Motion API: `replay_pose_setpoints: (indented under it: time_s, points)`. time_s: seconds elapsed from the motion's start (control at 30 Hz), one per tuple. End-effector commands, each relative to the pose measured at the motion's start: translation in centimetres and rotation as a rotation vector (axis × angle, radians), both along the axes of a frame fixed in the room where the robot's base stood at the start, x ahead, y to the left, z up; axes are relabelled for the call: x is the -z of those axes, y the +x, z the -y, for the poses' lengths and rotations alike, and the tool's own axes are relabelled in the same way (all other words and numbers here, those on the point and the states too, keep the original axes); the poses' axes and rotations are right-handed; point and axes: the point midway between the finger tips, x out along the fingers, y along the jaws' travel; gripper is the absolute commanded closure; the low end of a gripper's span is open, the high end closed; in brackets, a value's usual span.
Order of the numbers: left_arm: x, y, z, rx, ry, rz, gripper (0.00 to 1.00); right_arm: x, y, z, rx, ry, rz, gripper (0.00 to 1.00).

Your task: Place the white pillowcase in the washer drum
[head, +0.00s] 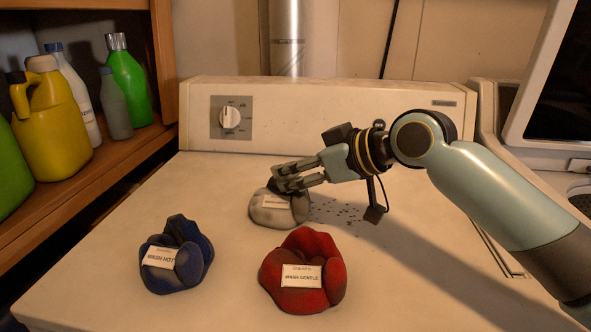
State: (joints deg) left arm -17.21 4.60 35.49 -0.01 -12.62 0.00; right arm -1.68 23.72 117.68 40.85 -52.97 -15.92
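The white pillowcase (279,215) is a crumpled, greyish-white bundle with a pale label, lying on the flat appliance top behind the red bundle. My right gripper (284,179) reaches in from the right, with its fingertips at the upper edge of the white bundle and partly covering it. I cannot tell whether the fingers grip the cloth or only rest over it. My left gripper is not in view. At the right edge a second machine shows a small part of a dark opening (580,197); the drum inside cannot be made out.
A blue bundle (190,246) labelled "WASH HOT" and a red bundle (316,254) labelled "WASH GENTLE" lie nearer on the appliance top (240,300). A control panel (300,117) with a dial stands behind. A wooden shelf (92,182) with several bottles is at left.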

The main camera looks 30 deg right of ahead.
Motion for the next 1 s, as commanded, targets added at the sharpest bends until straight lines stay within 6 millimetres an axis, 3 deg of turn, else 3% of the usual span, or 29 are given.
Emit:
replay_pose_setpoints:
  time_s: [0.1,0.47,1.0]
  points:
    - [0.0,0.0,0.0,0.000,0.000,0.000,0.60,0.0,0.0,0.0,0.000,0.000,0.000,0.54]
    - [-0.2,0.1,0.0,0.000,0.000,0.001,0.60,-0.5,-0.5,0.3,0.000,-0.005,0.000,0.54]
    - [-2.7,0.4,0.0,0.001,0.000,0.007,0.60,-5.0,-7.6,3.6,-0.005,-0.008,-0.004,0.54]
